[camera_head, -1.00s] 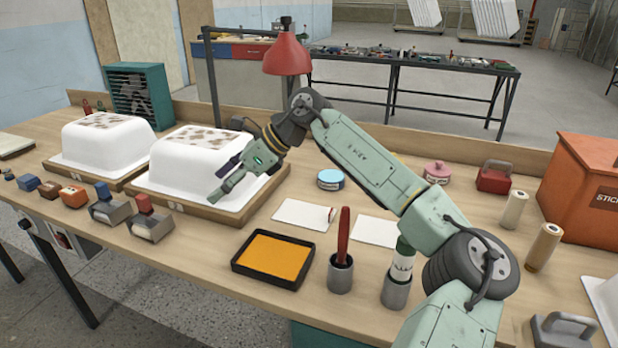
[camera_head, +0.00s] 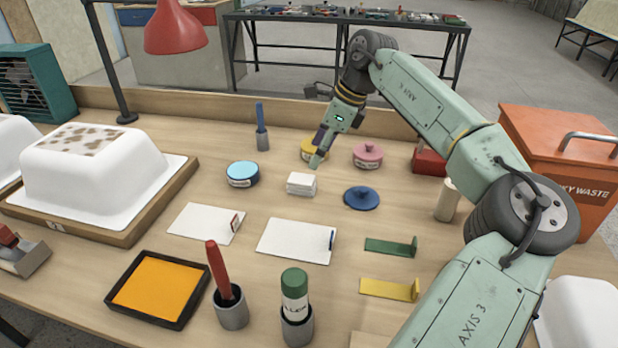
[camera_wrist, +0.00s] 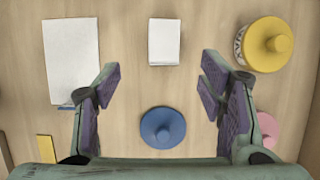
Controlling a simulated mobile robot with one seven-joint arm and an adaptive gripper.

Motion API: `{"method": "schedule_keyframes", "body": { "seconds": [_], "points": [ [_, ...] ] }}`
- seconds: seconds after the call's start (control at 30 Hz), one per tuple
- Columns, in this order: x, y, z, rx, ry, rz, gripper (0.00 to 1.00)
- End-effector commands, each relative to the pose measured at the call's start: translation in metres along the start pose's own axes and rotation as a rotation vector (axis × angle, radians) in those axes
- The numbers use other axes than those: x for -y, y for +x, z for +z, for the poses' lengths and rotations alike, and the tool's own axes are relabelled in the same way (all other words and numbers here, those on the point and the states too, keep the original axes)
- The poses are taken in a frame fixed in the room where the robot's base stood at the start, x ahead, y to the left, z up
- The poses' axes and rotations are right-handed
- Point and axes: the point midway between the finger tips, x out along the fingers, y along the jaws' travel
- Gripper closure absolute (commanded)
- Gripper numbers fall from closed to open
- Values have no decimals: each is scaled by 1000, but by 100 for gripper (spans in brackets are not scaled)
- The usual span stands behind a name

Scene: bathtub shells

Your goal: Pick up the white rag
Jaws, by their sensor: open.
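The white rag (camera_head: 301,184) is a small folded white block lying flat on the workbench, between the blue tin and the dark blue lid. In the wrist view the rag (camera_wrist: 164,42) lies beyond the fingertips, roughly centred between them. My gripper (camera_head: 322,150) hangs above the bench, up and to the right of the rag in the head view, apart from it. In the wrist view my gripper (camera_wrist: 158,75) is open, with purple pads spread wide and nothing between them.
A light blue tin (camera_head: 242,174), a yellow tin (camera_head: 314,150), a pink tin (camera_head: 367,155) and a dark blue lid (camera_head: 361,198) stand around the rag. White cards (camera_head: 297,241) lie in front. A red lamp (camera_head: 174,28) and white tub shell (camera_head: 90,178) are at left.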

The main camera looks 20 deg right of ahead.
Motion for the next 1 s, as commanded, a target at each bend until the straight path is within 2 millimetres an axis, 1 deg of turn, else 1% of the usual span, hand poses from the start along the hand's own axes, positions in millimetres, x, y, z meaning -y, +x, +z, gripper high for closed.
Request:
{"method": "schedule_keyframes", "body": {
  "seconds": [0.2, 0.3, 0.47, 0.73, 0.83, 1.0],
  "points": [
    [0, 34, 1, 1, 0, 4, 37],
    [0, 46, 1, 1, 0, 3, 37],
    [1, 56, 2, 2, 0, 3, 37],
    [7, 94, 2, 2, -1, 4, 37],
    [7, 102, 2, 2, -1, 4, 37],
    [8, 104, 1, 2, -1, 1, 37]
  ]
}}
